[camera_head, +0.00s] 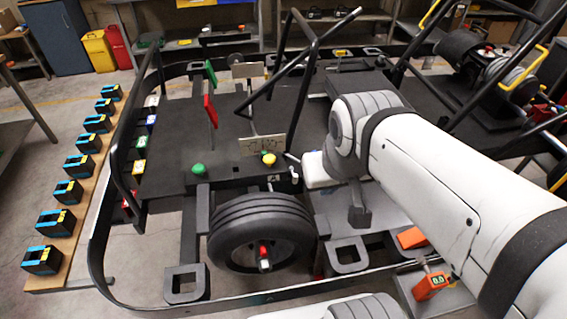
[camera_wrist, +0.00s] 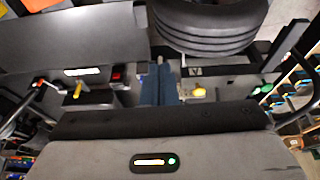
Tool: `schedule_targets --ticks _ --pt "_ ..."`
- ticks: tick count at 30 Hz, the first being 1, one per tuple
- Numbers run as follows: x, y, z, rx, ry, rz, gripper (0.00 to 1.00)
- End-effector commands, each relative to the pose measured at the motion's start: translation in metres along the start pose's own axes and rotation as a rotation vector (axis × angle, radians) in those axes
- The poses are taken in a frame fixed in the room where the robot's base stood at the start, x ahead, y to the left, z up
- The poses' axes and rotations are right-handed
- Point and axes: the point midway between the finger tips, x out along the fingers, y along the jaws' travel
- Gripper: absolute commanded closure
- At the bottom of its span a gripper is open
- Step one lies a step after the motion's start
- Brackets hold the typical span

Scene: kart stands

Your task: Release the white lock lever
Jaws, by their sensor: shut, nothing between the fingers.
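A small pale lever (camera_head: 294,175), which looks like the white lock lever, stands at the deck edge just right of the yellow button (camera_head: 268,159) and above the wheel (camera_head: 262,232). The white end of my arm is close to its right. In the wrist view my gripper (camera_wrist: 159,72) has its blue-grey fingers together and empty, pointing at the kart edge between the wheel (camera_wrist: 208,25) and the yellow button (camera_wrist: 199,91). A small pale tip shows at the fingertips; I cannot tell whether they touch the lever. The fingers are not clear in the head view.
A green button (camera_head: 198,169) sits left of the yellow one. Black frame tubes (camera_head: 298,90) rise behind the lever. A bench (camera_head: 82,190) with several black-and-blue blocks stands at left. An orange device (camera_head: 430,287) sits at lower right. The deck's middle is mostly clear.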

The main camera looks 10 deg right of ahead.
Motion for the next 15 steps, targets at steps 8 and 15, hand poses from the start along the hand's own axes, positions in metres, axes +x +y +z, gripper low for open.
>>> schedule_targets --ticks 8,15 --pt "0.025 -0.011 -0.046 -0.223 -0.081 0.029 1.00" --pt "0.085 -0.012 -0.120 -0.592 -0.218 0.058 1.00"
